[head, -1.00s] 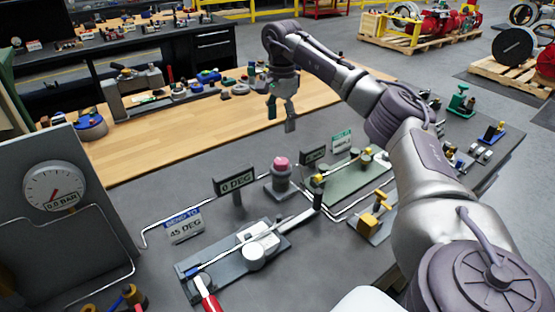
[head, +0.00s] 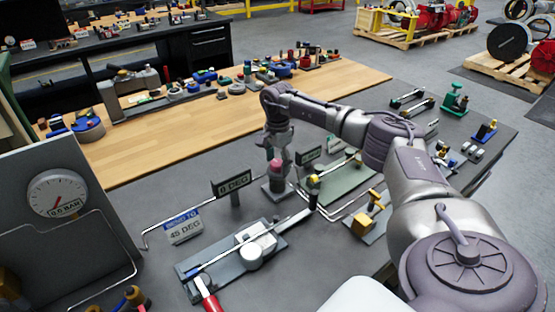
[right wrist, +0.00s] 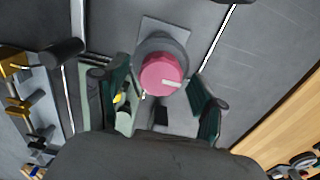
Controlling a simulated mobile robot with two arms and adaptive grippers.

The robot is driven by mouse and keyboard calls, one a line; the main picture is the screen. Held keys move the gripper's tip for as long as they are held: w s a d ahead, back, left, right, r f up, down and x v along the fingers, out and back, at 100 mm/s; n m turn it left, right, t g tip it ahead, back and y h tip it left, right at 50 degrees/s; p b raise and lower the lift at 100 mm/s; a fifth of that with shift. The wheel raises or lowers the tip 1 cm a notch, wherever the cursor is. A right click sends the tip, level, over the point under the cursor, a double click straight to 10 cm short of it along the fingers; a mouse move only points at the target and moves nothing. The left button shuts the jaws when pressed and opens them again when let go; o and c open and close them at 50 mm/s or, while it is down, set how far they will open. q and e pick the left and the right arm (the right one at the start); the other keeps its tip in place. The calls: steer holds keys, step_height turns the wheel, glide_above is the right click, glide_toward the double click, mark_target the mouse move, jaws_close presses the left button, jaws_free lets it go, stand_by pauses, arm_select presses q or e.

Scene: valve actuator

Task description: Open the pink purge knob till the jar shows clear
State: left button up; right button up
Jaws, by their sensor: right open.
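The pink purge knob (head: 275,168) sits on a grey base in the middle of the grey bench in the head view. In the right wrist view the round pink knob (right wrist: 162,75) has a pale mark on its face. My right gripper (head: 279,152) is above the knob, partly covering it. In the wrist view its dark green fingers (right wrist: 160,92) are spread apart on either side of the knob, with nothing gripped. I cannot tell which item is the jar. My left gripper is not in view.
A "0 DEG" display (head: 232,184) and a "45 DEG" sign (head: 184,227) stand left of the knob. A tube bender (head: 235,255) lies in front, and a pressure gauge (head: 57,193) stands at left. A green plate (head: 345,182) and yellow-topped fixture (head: 368,217) are to the right.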

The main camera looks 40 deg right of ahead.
steer(key=c, duration=1.1)
steer(key=shift+c, duration=0.2)
